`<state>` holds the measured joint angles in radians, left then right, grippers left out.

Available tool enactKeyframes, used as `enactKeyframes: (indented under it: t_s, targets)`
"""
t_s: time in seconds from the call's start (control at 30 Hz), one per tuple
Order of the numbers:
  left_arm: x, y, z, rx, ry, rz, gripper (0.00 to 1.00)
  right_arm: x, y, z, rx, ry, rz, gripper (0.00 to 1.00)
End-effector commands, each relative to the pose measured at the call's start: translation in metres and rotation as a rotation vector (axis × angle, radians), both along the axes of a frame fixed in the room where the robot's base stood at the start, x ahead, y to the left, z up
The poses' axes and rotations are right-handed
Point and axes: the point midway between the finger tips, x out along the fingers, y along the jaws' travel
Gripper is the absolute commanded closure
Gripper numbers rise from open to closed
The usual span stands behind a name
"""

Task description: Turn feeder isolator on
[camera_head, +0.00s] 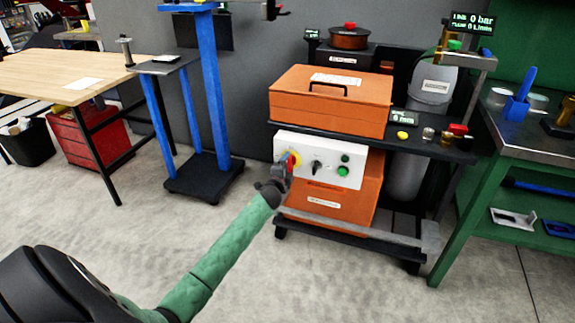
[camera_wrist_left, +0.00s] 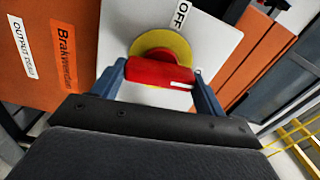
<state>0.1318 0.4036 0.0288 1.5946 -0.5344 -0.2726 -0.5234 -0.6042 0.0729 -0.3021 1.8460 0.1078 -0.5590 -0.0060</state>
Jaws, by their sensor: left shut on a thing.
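The feeder isolator is a red rotary handle (camera_wrist_left: 158,74) on a round yellow plate (camera_wrist_left: 160,42), on the white control panel (camera_head: 328,143). In the head view the red handle (camera_head: 291,161) is at the panel's left end, partly covered by my gripper. My left gripper (camera_head: 286,167) is at the panel. In the left wrist view its two blue fingers (camera_wrist_left: 158,76) are on either side of the red handle, shut on it. An "OFF" label (camera_wrist_left: 181,14) shows beside the yellow plate. My right gripper is not in view.
The panel also has a black selector knob (camera_head: 317,166) and green buttons (camera_head: 343,170). An orange box (camera_head: 330,100) sits on the cart shelf above. A blue stand (camera_head: 212,100) is to the left and a green bench (camera_head: 530,150) to the right. The floor in front is clear.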

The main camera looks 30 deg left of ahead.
Motion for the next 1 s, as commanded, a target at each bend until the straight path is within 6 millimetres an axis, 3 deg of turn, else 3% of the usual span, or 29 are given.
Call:
enactKeyframes:
  t_s: [0.3, 0.87, 0.9, 1.0]
  targets:
    - [0.0002, -0.0011, -0.0007, 0.118, 0.029, -0.001, 0.50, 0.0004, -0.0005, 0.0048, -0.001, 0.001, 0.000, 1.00]
    - [0.0000, -0.0013, -0.0017, 0.142, 0.035, -0.001, 0.50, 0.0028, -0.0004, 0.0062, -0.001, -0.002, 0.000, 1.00]
    - [0.0000, -0.0013, -0.0017, 0.142, 0.036, -0.001, 0.19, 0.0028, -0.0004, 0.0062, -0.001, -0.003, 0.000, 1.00]
    - [-0.0001, -0.0009, -0.0014, 0.142, 0.035, -0.001, 0.05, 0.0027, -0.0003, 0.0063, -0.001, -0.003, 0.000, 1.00]
